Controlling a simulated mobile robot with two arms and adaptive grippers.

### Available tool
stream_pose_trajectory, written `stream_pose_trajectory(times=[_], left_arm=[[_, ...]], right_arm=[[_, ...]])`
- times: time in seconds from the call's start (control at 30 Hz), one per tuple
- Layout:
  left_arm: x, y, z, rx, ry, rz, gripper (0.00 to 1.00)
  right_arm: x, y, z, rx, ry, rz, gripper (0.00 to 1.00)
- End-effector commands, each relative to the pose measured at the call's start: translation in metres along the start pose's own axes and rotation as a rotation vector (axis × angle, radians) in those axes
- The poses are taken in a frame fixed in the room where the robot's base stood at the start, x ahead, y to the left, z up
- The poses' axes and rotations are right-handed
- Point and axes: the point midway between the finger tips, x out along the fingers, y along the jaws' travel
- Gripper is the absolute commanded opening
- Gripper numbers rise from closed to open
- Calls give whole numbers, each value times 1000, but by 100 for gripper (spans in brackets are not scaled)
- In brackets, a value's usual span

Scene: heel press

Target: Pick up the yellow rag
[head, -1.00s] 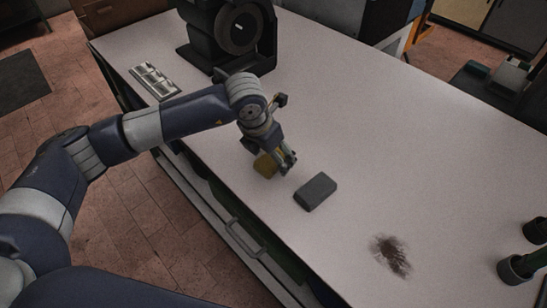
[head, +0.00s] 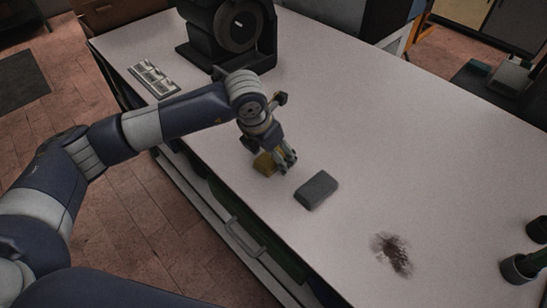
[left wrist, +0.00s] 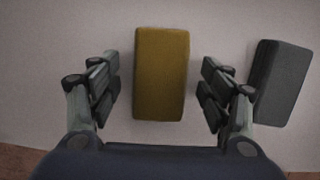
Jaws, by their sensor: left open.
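The yellow rag (head: 264,164) is a small block-shaped piece lying on the white table, partly hidden behind my left gripper (head: 286,163) in the head view. In the left wrist view the yellow rag (left wrist: 162,74) lies between the two open fingers of my left gripper (left wrist: 160,95), with a gap on each side. The fingers do not touch it. My right gripper is in neither view.
A grey block (head: 316,190) lies just right of the rag and also shows in the left wrist view (left wrist: 282,82). A dark smudge (head: 392,254) marks the white table (head: 400,140).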

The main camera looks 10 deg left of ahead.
Motion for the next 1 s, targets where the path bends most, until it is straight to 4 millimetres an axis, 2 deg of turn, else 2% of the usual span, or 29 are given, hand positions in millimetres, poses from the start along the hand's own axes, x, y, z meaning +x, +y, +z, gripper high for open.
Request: stream_pose_trajectory(times=[0.17, 0.3, 0.37, 0.77, 1.0], left_arm=[[0, 0, 0, 0, 0, 0, 72], [0, 0, 0, 0, 0, 0, 40], [0, 0, 0, 0, 0, 0, 28], [-1, 0, 0, 0, 1, 0, 28], [-8, 0, 2, 1, 2, 0, 28]], right_arm=[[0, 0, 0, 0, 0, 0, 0], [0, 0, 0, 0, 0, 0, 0], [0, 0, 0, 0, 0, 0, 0], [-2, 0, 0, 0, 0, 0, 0], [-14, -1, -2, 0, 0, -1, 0]])
